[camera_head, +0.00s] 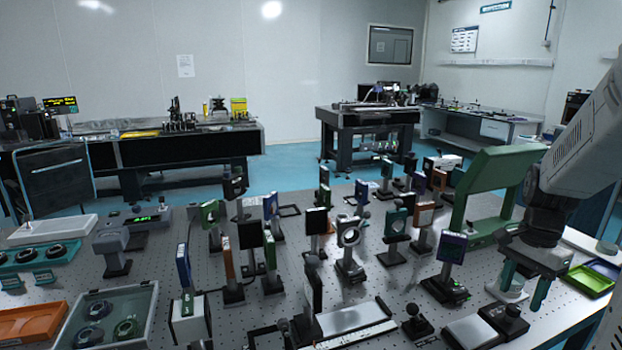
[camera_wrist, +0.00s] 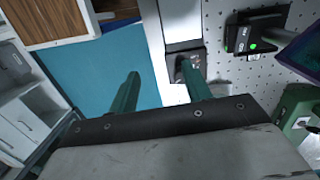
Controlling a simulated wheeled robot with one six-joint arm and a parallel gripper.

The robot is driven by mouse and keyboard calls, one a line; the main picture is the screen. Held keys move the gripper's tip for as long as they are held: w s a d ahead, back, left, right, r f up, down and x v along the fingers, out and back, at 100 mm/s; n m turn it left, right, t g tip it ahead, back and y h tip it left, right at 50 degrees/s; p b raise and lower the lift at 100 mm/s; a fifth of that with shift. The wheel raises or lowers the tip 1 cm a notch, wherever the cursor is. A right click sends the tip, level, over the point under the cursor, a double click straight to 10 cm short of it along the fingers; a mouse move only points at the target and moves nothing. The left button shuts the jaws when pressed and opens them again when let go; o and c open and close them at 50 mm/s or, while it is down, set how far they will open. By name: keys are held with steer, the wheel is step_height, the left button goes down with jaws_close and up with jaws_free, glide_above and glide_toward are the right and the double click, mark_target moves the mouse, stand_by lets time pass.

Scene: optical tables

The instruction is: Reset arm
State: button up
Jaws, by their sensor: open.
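My gripper (camera_head: 523,282) is at the right side of the head view, pointing down over the right edge of the perforated optical table (camera_head: 375,278). Its two teal fingers are apart with nothing between them. In the wrist view my gripper (camera_wrist: 158,78) shows the same two separate fingers, one over the blue floor (camera_wrist: 85,85), the other over a small dark-topped part on the table. My arm comes in from the upper right of the head view, and its upper part is cut off by the frame.
Several upright optic mounts crowd the table's middle. A green angled frame (camera_head: 497,178) stands close behind my gripper. A yellow-green tray (camera_head: 589,281) lies to its right, and a black knobbed part (camera_head: 506,319) stands below it. An orange tray (camera_head: 30,325) is at the left.

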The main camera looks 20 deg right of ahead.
steer(key=s+a+r+n, duration=0.3)
steer(key=a+n, duration=0.2)
steer(key=a, duration=0.3)
steer(key=s+a+r+n+t, duration=0.1)
steer(key=s+a+r+n, duration=0.2)
steer(key=a+n, duration=0.3)
steer(key=s+a+r+n+t, duration=0.1)
steer(key=s+a+r+n, duration=0.2)
steer(key=a, duration=0.9)
steer(key=shift+r+n+h, duration=0.15)
steer(key=shift+n+h, duration=0.25)
steer(key=shift+n, duration=1)
steer(key=shift+s, duration=0.1)
